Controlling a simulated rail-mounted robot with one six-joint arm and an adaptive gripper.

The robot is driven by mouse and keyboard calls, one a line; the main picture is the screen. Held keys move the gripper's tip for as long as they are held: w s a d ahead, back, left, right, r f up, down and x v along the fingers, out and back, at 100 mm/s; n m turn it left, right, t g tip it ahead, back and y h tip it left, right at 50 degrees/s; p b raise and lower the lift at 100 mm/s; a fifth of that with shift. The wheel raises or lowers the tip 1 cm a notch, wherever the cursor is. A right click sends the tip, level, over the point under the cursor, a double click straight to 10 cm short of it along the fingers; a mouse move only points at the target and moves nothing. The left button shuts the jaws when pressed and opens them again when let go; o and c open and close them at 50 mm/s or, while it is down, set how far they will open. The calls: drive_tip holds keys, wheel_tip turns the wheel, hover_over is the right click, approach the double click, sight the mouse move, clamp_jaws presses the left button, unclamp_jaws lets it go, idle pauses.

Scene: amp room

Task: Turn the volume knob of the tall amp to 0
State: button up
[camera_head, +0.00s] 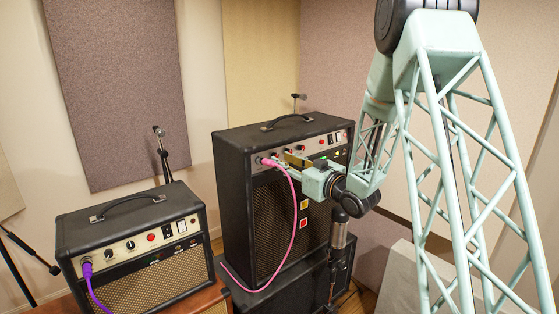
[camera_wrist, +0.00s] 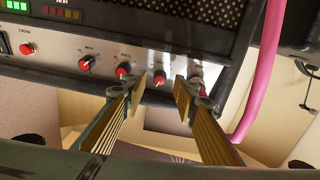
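The tall amp (camera_head: 235,190) is black with a silver control panel along its top front. In the wrist view its panel (camera_wrist: 185,62) looks upside down, with a row of red-capped knobs. One knob (camera_wrist: 160,80) shows between my fingertips, with visible gaps on both sides. Two more knobs, one beside my left finger (camera_wrist: 123,70) and one farther left (camera_wrist: 86,62), are outside the fingers. The small labels are too blurred to tell which is volume. My gripper (camera_wrist: 162,90) is open at the panel and empty; it also shows in the head view (camera_head: 288,162), hiding part of the panel.
A pink cable (camera_head: 295,215) hangs from the tall amp's left end, close beside my right finger in the wrist view (camera_wrist: 262,75). A smaller amp (camera_head: 135,245) with a purple cable (camera_head: 90,285) stands at left. A microphone stand (camera_head: 338,245) rises before the tall amp.

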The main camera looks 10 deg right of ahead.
drive_tip(key=shift+x, duration=1.25)
drive_tip(key=c, duration=0.9)
drive_tip(key=shift+o, duration=0.2)
drive_tip(key=shift+f+n+b, duration=0.1)
drive_tip(key=shift+n+b, duration=0.7)
drive_tip(key=shift+b, duration=0.45)
drive_tip(key=shift+w+d+n+g+y+b, duration=0.1)
drive_tip(key=shift+n+g+y+b, duration=0.25)
drive_tip(key=shift+n+b, duration=0.95)
drive_tip(key=shift+d+n+g+y+b, duration=0.1)
drive_tip(key=shift+n+g+y+b, duration=0.25)
drive_tip(key=shift+n+b, duration=0.95)
drive_tip(key=shift+n, duration=0.3)
